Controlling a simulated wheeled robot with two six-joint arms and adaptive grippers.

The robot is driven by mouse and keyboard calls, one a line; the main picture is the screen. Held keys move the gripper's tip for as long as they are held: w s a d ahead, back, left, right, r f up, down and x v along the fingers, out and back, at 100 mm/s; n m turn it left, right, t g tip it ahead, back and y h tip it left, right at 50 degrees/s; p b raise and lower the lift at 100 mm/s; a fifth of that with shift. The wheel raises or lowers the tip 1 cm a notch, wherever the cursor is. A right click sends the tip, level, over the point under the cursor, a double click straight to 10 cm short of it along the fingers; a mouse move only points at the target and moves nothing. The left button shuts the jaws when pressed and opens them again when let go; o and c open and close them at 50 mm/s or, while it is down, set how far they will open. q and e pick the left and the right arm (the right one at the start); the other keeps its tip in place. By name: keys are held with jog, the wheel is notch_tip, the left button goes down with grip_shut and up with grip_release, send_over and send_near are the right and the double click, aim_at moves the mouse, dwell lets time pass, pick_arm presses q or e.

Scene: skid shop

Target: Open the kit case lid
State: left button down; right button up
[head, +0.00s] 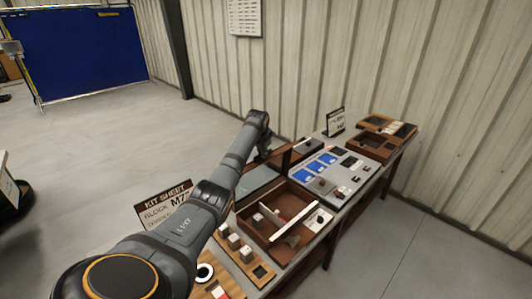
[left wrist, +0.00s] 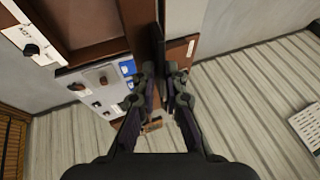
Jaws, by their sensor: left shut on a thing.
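My left gripper (head: 264,153) is at the lid's upper edge, partly hidden by my own arm. In the left wrist view my left gripper (left wrist: 164,78) is shut on the thin dark edge of the lid (left wrist: 158,40), one finger on each side. The case interior (left wrist: 85,22) shows to the left there. My right gripper is not in view.
A grey panel with blue screens (head: 335,172) lies beyond the case, with brown trays (head: 370,147) farther along. A kit sheet sign (head: 166,203) and a wooden block tray (head: 238,250) are nearer. A ribbed wall (head: 330,60) runs behind the bench.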

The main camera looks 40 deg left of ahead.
pick_arm(q)
jog(key=shift+a, duration=0.45)
jog(key=c, duration=1.5)
grip_release()
jog(key=shift+r, duration=0.15)
jog(key=v, duration=1.1)
jog(key=shift+d+r, duration=0.15)
jog(key=shift+r, duration=0.1)
jog(key=shift+s, duration=0.1)
